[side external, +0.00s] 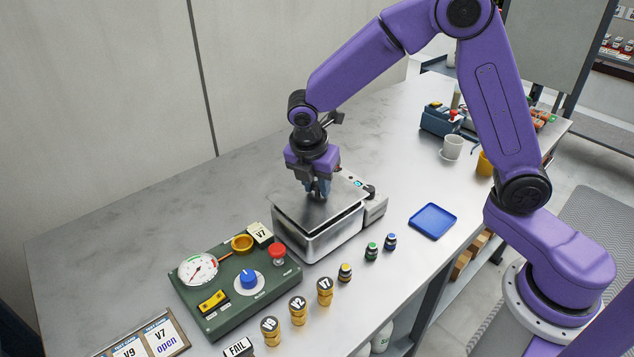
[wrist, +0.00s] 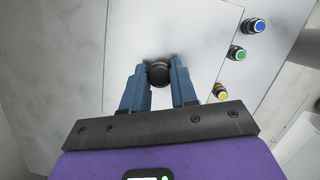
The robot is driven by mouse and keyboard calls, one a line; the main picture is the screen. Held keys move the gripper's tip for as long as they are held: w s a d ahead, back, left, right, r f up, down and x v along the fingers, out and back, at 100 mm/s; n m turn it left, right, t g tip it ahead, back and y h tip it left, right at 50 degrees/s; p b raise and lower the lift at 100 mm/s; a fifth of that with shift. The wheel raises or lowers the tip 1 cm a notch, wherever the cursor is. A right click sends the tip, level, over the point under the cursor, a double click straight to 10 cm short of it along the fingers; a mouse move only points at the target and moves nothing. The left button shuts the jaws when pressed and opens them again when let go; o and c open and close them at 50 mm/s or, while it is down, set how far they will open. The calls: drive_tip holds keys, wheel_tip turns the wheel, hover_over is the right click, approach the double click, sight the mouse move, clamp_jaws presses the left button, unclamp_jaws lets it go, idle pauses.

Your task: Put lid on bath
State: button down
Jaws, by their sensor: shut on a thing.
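The bath (side external: 318,243) is a silver metal box on the grey table, in the middle of the side view. Its flat metal lid (side external: 338,205) lies over its top, looking level; whether it rests fully on the rim or sits slightly above it I cannot tell. The lid also fills much of the wrist view (wrist: 138,38). My gripper (side external: 318,193) is above the lid. In the wrist view my gripper (wrist: 159,78) has its blue fingers on either side of the lid's round black knob (wrist: 158,74), shut on it. The bath's inside is hidden.
A green panel (side external: 235,290) with a gauge and knobs stands left of the bath. A blue tray (side external: 433,220) lies to the right. A cup (side external: 453,147) and toolbox (side external: 440,121) are farther back.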

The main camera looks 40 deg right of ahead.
sight(310, 205)
drive_tip(key=shift+f, duration=0.6)
drive_tip(key=c, duration=0.9)
unclamp_jaws()
drive_tip(key=shift+r, duration=0.15)
drive_tip(key=shift+r, duration=0.35)
drive_tip(key=v, duration=1.2)
drive_tip(key=s+d+f+m+y, duration=0.1)
drive_tip(key=s+d+m, duration=0.2)
drive_tip(key=s, duration=0.6)
drive_tip(key=s+d+f+m+y, duration=0.1)
drive_tip(key=s+d+f+m, duration=0.1)
drive_tip(key=s, duration=0.7)
drive_tip(key=s+d+f+m+g+y, duration=0.1)
drive_tip(key=s+d+m, duration=0.3)
drive_tip(key=s, duration=0.5)
drive_tip(key=shift+s+d+f+m, duration=0.25)
drive_tip(key=shift+s+f+m, duration=0.15)
drive_tip(key=shift+f+m, duration=0.15)
